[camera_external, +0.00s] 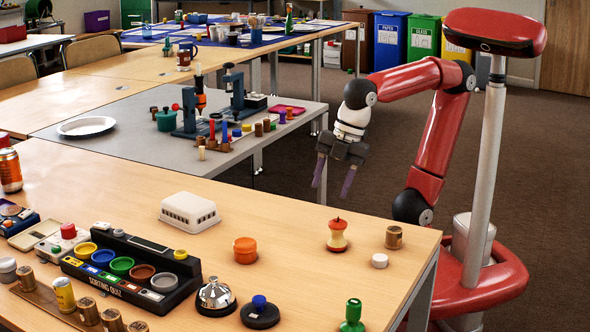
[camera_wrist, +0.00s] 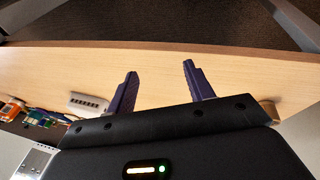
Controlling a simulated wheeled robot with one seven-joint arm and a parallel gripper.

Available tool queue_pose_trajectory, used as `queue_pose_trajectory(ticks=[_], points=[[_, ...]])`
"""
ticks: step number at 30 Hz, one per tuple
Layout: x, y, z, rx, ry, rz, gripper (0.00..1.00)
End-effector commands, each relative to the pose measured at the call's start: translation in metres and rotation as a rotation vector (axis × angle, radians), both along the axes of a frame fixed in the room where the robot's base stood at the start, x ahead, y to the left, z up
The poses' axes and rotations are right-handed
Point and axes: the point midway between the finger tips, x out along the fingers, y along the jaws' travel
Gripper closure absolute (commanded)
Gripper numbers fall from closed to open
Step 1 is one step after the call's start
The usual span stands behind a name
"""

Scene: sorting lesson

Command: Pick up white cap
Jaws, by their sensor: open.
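The white cap (camera_external: 380,260) is a small, low, round piece lying near the right end of the wooden table (camera_external: 300,225) in the external view. It stands just in front of a brown cork-like cylinder (camera_external: 394,237). My gripper (camera_external: 331,188) is open and empty, raised beyond the table's far edge, up and to the left of the cap and well apart from it. In the wrist view my gripper's two fingers (camera_wrist: 160,68) are spread with bare wood between them. I cannot make out the cap in the wrist view.
An apple core (camera_external: 338,235) stands left of the cap, with an orange tub (camera_external: 245,250) further left. A white slotted box (camera_external: 190,211) also shows in the wrist view (camera_wrist: 90,103). A green bottle-like piece (camera_external: 352,316) is at the front edge. Wood around the cap is mostly clear.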

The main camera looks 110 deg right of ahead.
Motion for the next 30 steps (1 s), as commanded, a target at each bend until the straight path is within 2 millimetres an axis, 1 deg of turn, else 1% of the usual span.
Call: queue_pose_trajectory(ticks=[1,2,3,5,6,8,9,12,15,18,20,23,30], points=[[0.011,0.029,0.009,-0.057,0.027,0.199,0.48],[0.015,0.046,0.014,-0.092,0.04,0.322,0.48],[0.02,0.068,0.021,-0.136,0.058,0.488,0.48],[0.024,0.103,0.029,-0.194,0.082,0.736,0.48],[0.024,0.126,0.034,-0.23,0.097,0.901,0.48],[0.023,0.159,0.039,-0.273,0.116,1.136,0.48],[0.021,0.18,0.041,-0.296,0.125,1.284,0.48],[0.012,0.225,0.044,-0.338,0.143,1.612,0.48],[0.002,0.256,0.045,-0.361,0.152,1.851,0.48],[-0.004,0.273,0.045,-0.37,0.156,1.993,0.48],[-0.006,0.277,0.045,-0.372,0.155,2.035,0.48],[-0.007,0.279,0.036,-0.373,0.157,2.056,0.48],[-0.004,0.276,0.009,-0.372,0.156,2.052,0.48]])
